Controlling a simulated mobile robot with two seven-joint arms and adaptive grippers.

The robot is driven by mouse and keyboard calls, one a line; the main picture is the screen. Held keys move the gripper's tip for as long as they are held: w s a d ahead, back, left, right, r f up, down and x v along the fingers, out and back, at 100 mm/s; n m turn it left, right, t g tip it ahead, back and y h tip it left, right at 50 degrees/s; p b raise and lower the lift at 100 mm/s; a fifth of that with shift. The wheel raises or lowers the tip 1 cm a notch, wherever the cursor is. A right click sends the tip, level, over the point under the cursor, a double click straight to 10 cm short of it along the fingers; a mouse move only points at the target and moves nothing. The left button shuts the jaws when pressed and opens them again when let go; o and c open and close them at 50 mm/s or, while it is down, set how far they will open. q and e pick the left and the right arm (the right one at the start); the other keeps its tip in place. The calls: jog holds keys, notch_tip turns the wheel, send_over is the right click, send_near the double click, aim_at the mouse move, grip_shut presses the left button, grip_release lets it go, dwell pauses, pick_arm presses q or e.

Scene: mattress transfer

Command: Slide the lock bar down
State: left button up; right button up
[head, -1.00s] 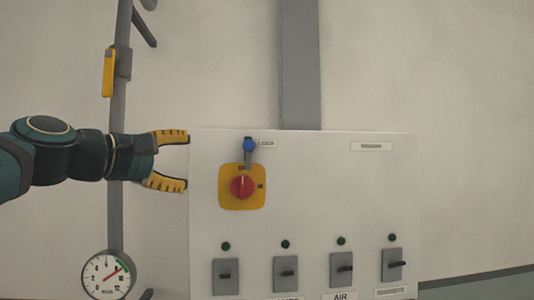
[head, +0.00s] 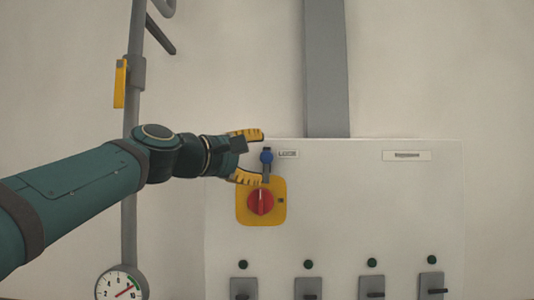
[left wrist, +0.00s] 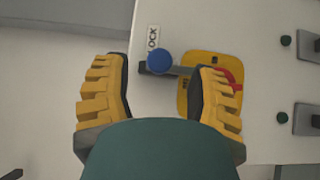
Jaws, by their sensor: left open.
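The lock bar (head: 267,170) is a short grey vertical bar with a blue knob (head: 266,156) near its top, beside a "LOCK" label. It stands just above the red rotary switch (head: 260,201) on its yellow plate (head: 244,214). My left gripper (head: 256,156) is open, its yellow fingers above and below the blue knob in the head view. In the left wrist view the blue knob (left wrist: 159,62) and grey bar (left wrist: 182,70) show just beyond and between the open fingers (left wrist: 159,88). I cannot tell whether a finger touches the bar. My right gripper is not in view.
A white panel (head: 375,205) carries several grey switches along its bottom, with small dark green lamps above them. A grey pipe with a yellow lever (head: 120,84) and a round gauge (head: 121,286) stands left of the panel. A grey duct (head: 326,70) rises above it.

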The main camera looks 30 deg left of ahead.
aim_at(263, 158)
pick_arm(q)
jog(key=shift+p+x, duration=0.4)
jog(key=shift+x, duration=1.45)
jog(key=shift+c, duration=0.4)
grip_shut()
